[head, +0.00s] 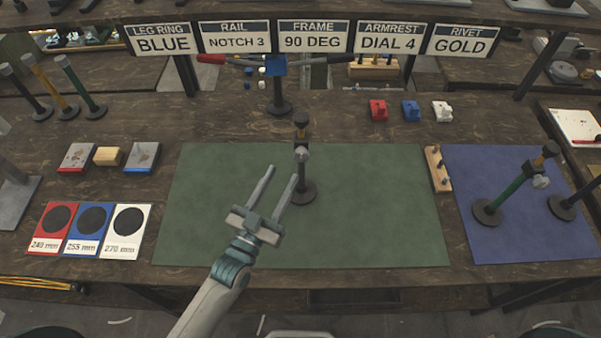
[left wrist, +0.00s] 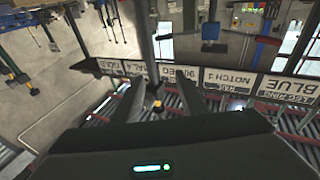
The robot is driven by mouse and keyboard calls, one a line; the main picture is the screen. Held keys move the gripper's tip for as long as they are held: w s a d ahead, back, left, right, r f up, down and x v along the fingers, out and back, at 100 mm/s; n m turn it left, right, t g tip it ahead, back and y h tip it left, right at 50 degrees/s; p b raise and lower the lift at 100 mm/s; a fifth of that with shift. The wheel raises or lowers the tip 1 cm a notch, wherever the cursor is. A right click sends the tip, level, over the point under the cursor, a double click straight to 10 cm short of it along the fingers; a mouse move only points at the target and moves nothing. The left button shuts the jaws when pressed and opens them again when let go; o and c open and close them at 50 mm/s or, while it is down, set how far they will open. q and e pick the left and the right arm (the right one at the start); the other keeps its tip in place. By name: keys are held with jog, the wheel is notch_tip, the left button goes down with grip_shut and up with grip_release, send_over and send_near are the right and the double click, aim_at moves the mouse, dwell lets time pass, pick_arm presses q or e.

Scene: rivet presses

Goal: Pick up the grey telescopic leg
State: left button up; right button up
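A dark grey telescopic leg (head: 301,172) stands upright on a round base on the green mat. It has a brownish collar near its top and a silver knob partway up. Another grey leg (head: 25,92) stands at the back left, beside a yellow leg (head: 50,88) and a green leg (head: 80,85). My left gripper (head: 283,172) is open, with its fingers apart and nothing held. In the head view its fingertips are just left of the mat leg. Its fingers (left wrist: 126,88) show in the left wrist view, where a dark pole (left wrist: 145,40) rises beyond them. My right gripper is out of view.
The green mat (head: 380,210) is otherwise mostly clear. A wooden peg block (head: 438,168) stands at its right edge. A green-tubed leg (head: 508,196) leans on the blue mat (head: 520,240). Size cards (head: 87,230) lie left. A post with a blue clamp (head: 277,85) stands behind.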

aim_at(300, 174)
pick_arm(q)
notch_tip(300, 174, down, 6)
jog(key=d+m+g, duration=0.1)
jog(key=g, duration=0.1)
jog(key=shift+d+g+h, duration=0.2)
jog(key=shift+g+h, duration=0.1)
jog(key=shift+x, duration=3.4)
jog(key=shift+r, duration=0.1)
jog(key=shift+x, duration=2.65)
jog(key=shift+a, duration=0.1)
grip_shut()
